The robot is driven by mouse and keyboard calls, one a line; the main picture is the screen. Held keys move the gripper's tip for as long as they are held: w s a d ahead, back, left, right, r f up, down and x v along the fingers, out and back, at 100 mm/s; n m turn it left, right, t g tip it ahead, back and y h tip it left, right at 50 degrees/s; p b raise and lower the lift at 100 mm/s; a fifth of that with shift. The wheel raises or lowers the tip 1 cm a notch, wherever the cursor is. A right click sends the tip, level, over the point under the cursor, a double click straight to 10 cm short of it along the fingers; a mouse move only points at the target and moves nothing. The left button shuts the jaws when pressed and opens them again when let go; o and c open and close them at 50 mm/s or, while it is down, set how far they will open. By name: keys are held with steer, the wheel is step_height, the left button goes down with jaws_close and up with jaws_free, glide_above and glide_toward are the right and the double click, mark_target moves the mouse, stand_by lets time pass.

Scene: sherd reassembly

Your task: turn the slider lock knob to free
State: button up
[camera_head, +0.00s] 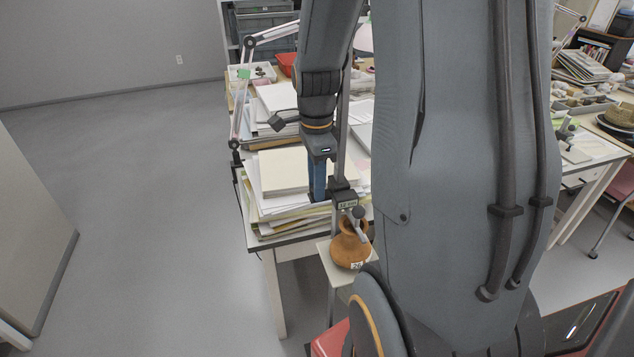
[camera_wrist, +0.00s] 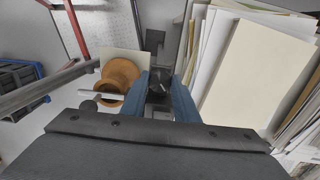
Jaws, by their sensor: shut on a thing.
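The slider is a dark block (camera_head: 345,200) with a small label, mounted on an upright metal post (camera_head: 342,125). My gripper (camera_head: 318,192) reaches down beside the post, its blue fingers at the slider's left side. In the wrist view my gripper (camera_wrist: 161,88) is shut on the dark lock knob (camera_wrist: 158,84), which sits between the two blue fingers. The head view does not show the knob clearly. I cannot read which way the knob is turned.
An orange-brown pot (camera_head: 350,246) stands on a small pale stand (camera_head: 327,259) just below the slider; the pot (camera_wrist: 119,73) is left of the fingers in the wrist view. Stacked papers (camera_head: 284,172) crowd the table behind. Open floor (camera_head: 150,220) lies to the left.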

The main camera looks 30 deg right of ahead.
steer(key=n+p, duration=0.3)
steer(key=n, duration=0.2)
steer(key=shift+s+r+n, duration=0.1)
steer(key=shift+n, duration=0.2)
steer(key=n+p, duration=0.1)
steer(key=n, duration=0.3)
steer(key=shift+n+p, duration=0.3)
steer(key=shift+p, duration=0.05)
stand_by(0.4)
steer(key=o, duration=1.1)
steer(key=shift+c, duration=0.2)
